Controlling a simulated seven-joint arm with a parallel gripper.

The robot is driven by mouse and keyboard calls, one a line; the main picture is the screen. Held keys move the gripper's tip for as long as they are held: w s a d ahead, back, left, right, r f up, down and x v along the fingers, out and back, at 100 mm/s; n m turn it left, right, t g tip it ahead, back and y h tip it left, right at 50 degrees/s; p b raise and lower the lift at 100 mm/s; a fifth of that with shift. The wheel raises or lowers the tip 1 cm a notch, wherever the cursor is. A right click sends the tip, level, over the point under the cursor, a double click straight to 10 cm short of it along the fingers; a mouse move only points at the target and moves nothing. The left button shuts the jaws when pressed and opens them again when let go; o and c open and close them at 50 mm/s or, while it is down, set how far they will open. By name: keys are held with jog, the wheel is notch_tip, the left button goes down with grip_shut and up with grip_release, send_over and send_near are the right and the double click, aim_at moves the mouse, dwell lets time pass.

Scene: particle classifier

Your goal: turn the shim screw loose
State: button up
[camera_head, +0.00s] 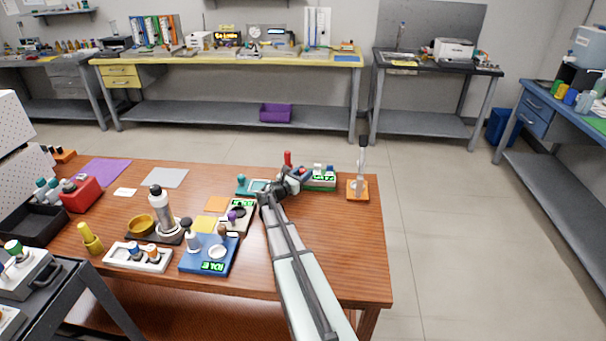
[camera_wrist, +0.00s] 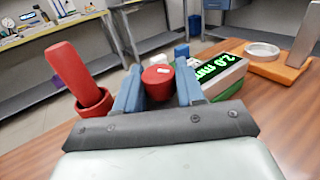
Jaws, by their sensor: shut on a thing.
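A red round knob with a small white mark, which I take to be the shim screw (camera_wrist: 157,86), sits between the two blue fingers of my gripper (camera_wrist: 159,74) in the wrist view. My gripper is shut on it, with a finger on each side. The knob's lower part is hidden by the gripper body. Right beside it is a pale device with a green lit display (camera_wrist: 214,68) that seems to read 2.0 mm. In the head view my gripper (camera_head: 293,176) is at the table's far right part, left of this device (camera_head: 320,181); the knob cannot be made out there.
A tilted red rod (camera_wrist: 80,68) stands in a red cup close left of my gripper. An orange stand (camera_head: 358,190) with an upright post is at the table's right edge. A blue device (camera_head: 207,256) and a white tray (camera_head: 140,258) lie left of my arm.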

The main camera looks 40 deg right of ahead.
jog(key=shift+c, duration=0.7)
jog(key=shift+s+t, duration=0.1)
jog(key=shift+t, duration=0.2)
jog(key=n+t+y, duration=0.1)
jog(key=n+t, duration=0.1)
jog(key=shift+s+t, duration=0.1)
jog(key=shift+t, duration=0.3)
jog(key=shift+n+t+y, duration=1.4)
jog(key=shift+n+t, duration=0.3)
jog(key=shift+t, duration=0.4)
jog(key=shift+w+n+t+y, duration=0.2)
jog(key=shift+n+t+y, duration=0.8)
jog(key=shift+t+y, duration=0.1)
jog(key=o, duration=0.9)
